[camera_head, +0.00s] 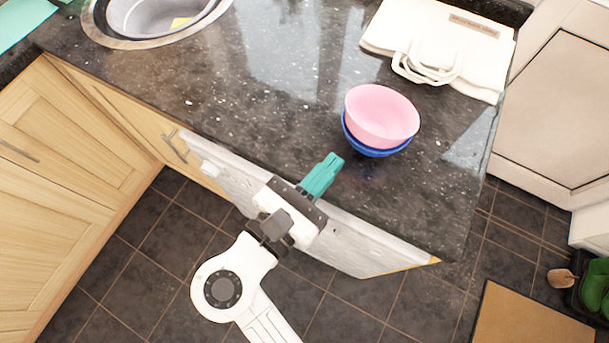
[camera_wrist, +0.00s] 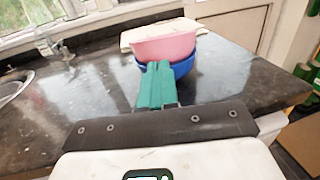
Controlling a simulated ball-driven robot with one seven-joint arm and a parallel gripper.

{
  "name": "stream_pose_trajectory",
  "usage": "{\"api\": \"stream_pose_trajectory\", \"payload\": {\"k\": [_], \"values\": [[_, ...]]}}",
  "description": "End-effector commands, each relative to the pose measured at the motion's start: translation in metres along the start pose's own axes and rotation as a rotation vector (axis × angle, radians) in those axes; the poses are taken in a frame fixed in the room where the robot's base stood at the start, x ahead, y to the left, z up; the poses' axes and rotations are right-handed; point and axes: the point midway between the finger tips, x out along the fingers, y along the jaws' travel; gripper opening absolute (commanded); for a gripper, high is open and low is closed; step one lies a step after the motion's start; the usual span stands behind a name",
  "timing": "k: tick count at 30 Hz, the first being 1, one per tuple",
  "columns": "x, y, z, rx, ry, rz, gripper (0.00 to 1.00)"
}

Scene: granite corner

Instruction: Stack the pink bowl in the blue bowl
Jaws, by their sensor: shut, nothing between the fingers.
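The pink bowl (camera_head: 382,114) sits inside the blue bowl (camera_head: 374,152) on the dark granite counter, upright or nearly so. Only the lower side and part of the rim of the blue bowl show. In the wrist view the pink bowl (camera_wrist: 165,47) rests in the blue bowl (camera_wrist: 183,68), both beyond my fingertips. My gripper (camera_head: 332,166) has teal fingers, shut and empty, at the counter's front edge to the lower left of the bowls. It appears apart from them in the head view. In the wrist view the fingers (camera_wrist: 157,72) hide part of both bowls.
A white bag (camera_head: 440,45) lies flat on the counter behind the bowls. A sink (camera_head: 160,18) is at the far left. The counter (camera_head: 260,90) between sink and bowls is clear. Wooden cabinets (camera_head: 75,160) stand at the left. A brown mat (camera_head: 525,318) lies on the floor at the lower right.

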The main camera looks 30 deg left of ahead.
Motion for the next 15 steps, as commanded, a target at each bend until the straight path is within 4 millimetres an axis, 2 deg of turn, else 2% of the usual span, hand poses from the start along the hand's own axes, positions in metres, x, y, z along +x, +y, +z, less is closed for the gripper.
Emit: {"api": "stream_pose_trajectory", "payload": {"k": [1,6,10,15], "values": [[0.010,-0.001,0.001,0.000,-0.001,-0.003,0.00],[0.036,-0.001,0.001,0.000,0.000,-0.002,0.00],[0.049,0.000,0.001,0.001,0.000,0.000,0.00],[0.054,0.000,0.000,0.002,0.002,0.001,0.00]]}}
